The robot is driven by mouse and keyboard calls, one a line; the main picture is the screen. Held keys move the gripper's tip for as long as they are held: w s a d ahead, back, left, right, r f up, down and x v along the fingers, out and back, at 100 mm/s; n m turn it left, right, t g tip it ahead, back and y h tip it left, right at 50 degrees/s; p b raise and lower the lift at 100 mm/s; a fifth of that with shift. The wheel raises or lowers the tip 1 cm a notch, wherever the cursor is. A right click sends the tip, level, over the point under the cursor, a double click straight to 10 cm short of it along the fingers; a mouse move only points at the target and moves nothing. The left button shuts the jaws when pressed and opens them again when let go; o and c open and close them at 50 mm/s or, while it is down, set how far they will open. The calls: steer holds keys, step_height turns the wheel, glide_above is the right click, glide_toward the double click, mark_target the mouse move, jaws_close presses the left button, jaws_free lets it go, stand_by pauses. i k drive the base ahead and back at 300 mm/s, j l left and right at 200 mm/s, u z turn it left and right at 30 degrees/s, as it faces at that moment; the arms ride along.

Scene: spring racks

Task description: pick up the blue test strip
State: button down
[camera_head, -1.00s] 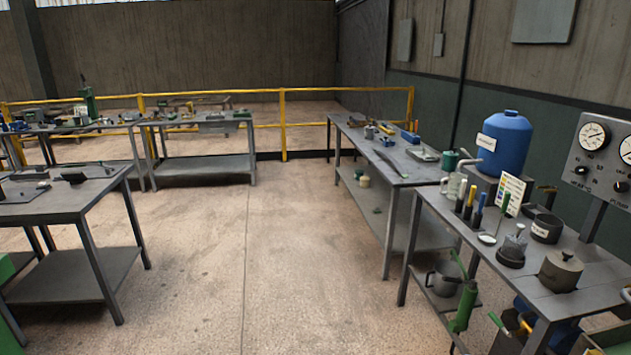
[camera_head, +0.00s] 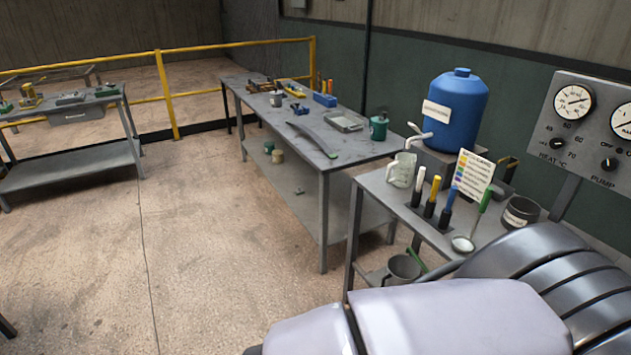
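The blue test strip (camera_head: 451,197) stands upright in a dark holder on the near right table (camera_head: 380,206). It is the right one of a row of three, beside a yellow strip (camera_head: 434,188) and a white strip (camera_head: 420,180). A sign card with coloured marks (camera_head: 476,174) stands just behind it. My arm's grey links fill the lower right of the view, in front of the table. My gripper is not visible.
A clear jug (camera_head: 402,170) stands left, a blue tank (camera_head: 456,108) behind. A gauge panel (camera_head: 590,125) is at right. The floor at left is clear.

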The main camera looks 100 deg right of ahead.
mark_target(452, 191)
steer(key=u, duration=6.6)
steer(key=i+j+u, duration=0.25)
steer(key=i+j, duration=0.5)
steer(key=j, duration=0.15)
steer(key=i+j+u, duration=0.25)
steer(key=i+j, duration=0.55)
